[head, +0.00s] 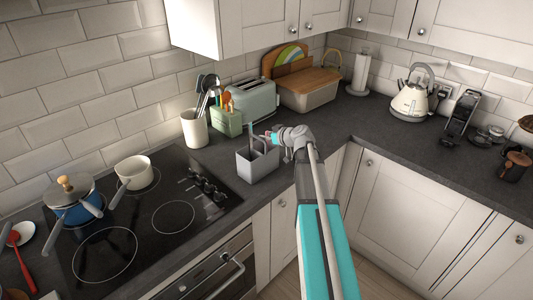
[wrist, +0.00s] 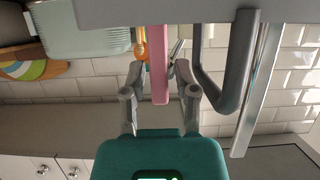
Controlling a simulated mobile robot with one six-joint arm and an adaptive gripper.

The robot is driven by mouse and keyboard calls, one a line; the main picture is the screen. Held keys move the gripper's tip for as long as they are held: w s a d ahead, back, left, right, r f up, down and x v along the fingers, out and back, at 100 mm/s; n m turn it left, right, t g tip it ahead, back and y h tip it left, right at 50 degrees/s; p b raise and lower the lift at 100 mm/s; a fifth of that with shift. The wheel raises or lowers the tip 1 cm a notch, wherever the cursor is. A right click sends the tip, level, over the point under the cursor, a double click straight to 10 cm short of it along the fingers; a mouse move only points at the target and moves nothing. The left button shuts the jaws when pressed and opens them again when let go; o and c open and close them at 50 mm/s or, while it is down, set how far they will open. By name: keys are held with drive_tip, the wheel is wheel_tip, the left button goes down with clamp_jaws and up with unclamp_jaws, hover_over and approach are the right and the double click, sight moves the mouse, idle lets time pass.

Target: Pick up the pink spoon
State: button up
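The pink spoon shows in the wrist view as a flat pink handle (wrist: 159,70) sticking out of a grey utensil holder (wrist: 120,12); its other end is hidden in the holder. My gripper (wrist: 160,68) has one finger on each side of the handle, with a gap visible on both sides. In the head view my gripper (head: 273,138) is at the top of the grey holder (head: 258,167), which stands near the worktop's front edge. I cannot make out the pink handle in the head view.
A grey bent handle (wrist: 228,75) and a silver handle (wrist: 256,90) rise from the same holder beside the pink one. Behind stand a toaster (head: 252,100), a green caddy (head: 227,122) and a white utensil crock (head: 195,130). The hob (head: 170,215) is to the left.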

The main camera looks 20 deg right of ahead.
clamp_jaws()
drive_tip(key=shift+r, duration=0.15)
idle(0.4)
wheel_tip(320, 180, up, 10)
drive_tip(key=p, duration=1)
idle(0.7)
